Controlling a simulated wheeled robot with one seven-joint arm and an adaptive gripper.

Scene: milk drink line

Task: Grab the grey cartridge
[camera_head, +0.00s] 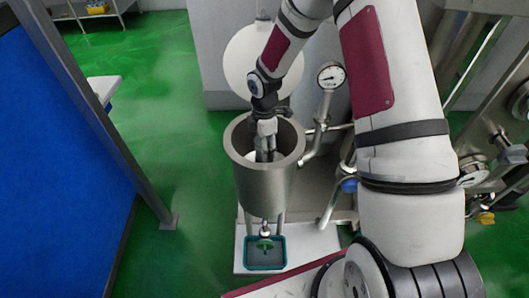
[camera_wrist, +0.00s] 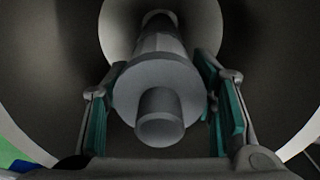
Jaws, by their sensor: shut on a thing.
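The grey cartridge (camera_wrist: 155,85) fills the middle of the wrist view, with its round flange and short stub end toward the camera. My gripper (camera_wrist: 162,112) has its teal-padded fingers on the left and right sides of it, shut on it. In the head view my gripper (camera_head: 266,150) reaches down into the open steel vessel (camera_head: 265,192). The cartridge's far end lies deeper inside the vessel and is dim. In the head view the vessel wall and my gripper hide most of the cartridge.
The vessel's round lid (camera_head: 240,65) stands open behind it. A pressure gauge (camera_head: 331,76) and pipes are close on the right. A teal tray (camera_head: 265,264) sits below the vessel. A blue panel (camera_head: 55,180) and grey post (camera_head: 110,130) stand left, with green floor between.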

